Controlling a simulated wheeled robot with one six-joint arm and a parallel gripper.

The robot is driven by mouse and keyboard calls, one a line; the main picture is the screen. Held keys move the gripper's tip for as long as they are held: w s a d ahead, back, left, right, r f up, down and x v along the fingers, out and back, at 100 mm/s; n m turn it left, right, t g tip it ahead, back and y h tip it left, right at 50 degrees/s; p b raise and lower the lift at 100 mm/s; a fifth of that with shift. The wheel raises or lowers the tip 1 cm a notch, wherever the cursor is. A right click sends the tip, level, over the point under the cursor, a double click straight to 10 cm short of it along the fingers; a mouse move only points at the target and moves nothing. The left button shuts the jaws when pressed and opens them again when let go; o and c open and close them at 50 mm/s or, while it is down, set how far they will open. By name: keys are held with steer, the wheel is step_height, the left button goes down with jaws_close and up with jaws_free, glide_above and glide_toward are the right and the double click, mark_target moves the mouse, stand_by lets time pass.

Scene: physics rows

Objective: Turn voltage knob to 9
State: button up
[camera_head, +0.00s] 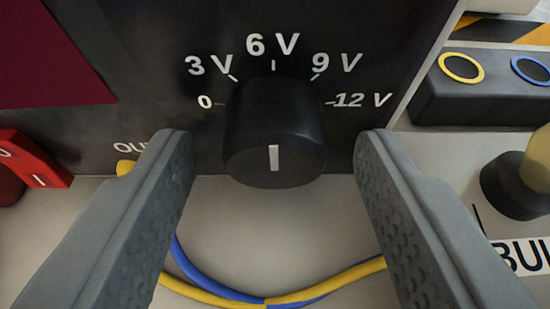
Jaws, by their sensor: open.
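The black voltage knob (274,120) sits on a dark panel (130,60) in the upper middle of the view. Its white pointer line (274,158) is upright, in line with the 6 V mark (273,44). The 9 V mark (336,63) is up and right of the knob, with 3 V, 0 and 12 V also around it. My gripper (274,147) is open, with one grey finger on each side of the knob and a visible gap on both sides. Neither finger appears to touch it.
A red switch (35,158) is at the left edge. Blue and yellow cables (265,299) cross below the knob, between the fingers. A dark block with yellow and blue ringed sockets (480,95) and a round black-based part (512,185) are at the right.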

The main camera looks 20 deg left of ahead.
steer(key=shift+c, duration=0.2)
steer(key=c, duration=0.9)
steer(key=shift+c, duration=0.2)
steer(key=shift+m, duration=0.3)
steer(key=shift+d+m+y, duration=0.15)
steer(key=shift+m+y, duration=0.75)
steer(key=shift+m, duration=0.2)
steer(key=shift+f+m+y, duration=0.1)
steer(key=shift+m+y, duration=0.6)
steer(key=shift+m, duration=0.4)
steer(key=o, duration=1)
